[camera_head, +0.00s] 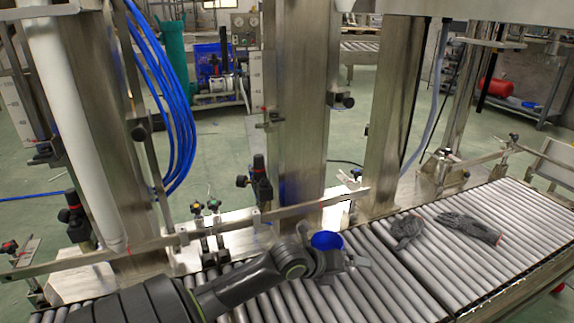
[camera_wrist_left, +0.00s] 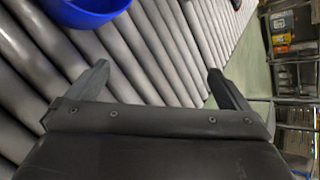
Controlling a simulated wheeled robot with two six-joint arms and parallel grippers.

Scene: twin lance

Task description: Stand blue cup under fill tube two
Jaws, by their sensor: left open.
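A pale tube (camera_head: 432,95) hangs at the right and a thick white pipe (camera_head: 68,130) at the left; I cannot tell which is fill tube two. My right gripper is not in view.
Two grey gloves (camera_head: 405,229) (camera_head: 468,227) lie on the conveyor rollers (camera_head: 520,215) to the right. A metal guide rail (camera_head: 300,208) runs along the back edge, before steel columns (camera_head: 296,110). Blue hoses (camera_head: 170,100) hang at the left. Rollers at the front right are clear.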

